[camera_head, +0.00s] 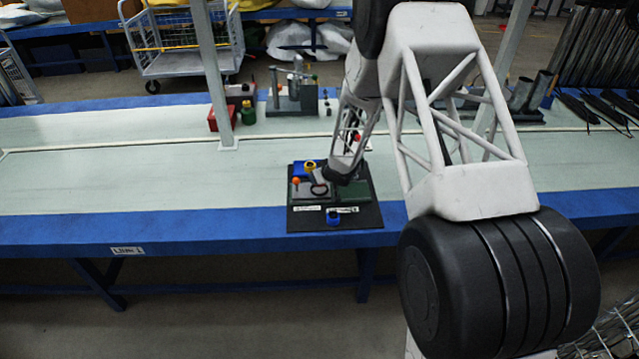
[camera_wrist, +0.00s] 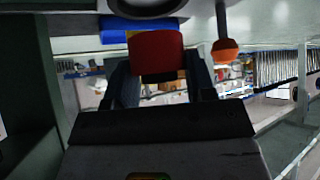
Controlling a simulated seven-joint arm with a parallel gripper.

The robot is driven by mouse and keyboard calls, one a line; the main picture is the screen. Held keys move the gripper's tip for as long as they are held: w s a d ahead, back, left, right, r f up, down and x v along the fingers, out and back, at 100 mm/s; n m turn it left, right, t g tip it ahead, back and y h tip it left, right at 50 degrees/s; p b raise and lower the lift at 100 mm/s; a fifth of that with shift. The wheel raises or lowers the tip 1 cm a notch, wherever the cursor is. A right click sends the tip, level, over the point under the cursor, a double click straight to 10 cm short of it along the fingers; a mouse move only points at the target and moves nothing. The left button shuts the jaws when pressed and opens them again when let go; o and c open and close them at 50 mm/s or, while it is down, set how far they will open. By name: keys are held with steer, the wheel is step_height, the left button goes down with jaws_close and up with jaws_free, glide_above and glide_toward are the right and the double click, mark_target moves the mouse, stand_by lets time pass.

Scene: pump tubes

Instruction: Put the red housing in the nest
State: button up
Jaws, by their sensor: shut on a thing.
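The red housing (camera_wrist: 156,52) shows in the wrist view, held between the two dark fingers of my gripper (camera_wrist: 158,72). In the head view my gripper (camera_head: 340,178) is low over the black board (camera_head: 360,222), and I cannot make out the housing there. A dark round ring (camera_head: 318,188) lies on the board's grey plate beside the gripper. It may be the nest, but I cannot be sure. In the wrist view a grey rounded part (camera_wrist: 145,6) is cut off at the top edge. Whether the housing touches anything is not clear.
The board also carries an orange knob (camera_head: 296,181) on a post, a yellow ring (camera_head: 310,165), a blue block (camera_head: 299,167), a green pad (camera_head: 354,192) and a blue knob (camera_head: 333,217). The table left of the board is clear.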

steer(key=shift+f, duration=1.7)
steer(key=shift+f, duration=0.15)
steer(key=o, duration=1)
steer(key=shift+c, duration=0.2)
steer(key=shift+r, duration=0.2)
steer(key=v, duration=1.2)
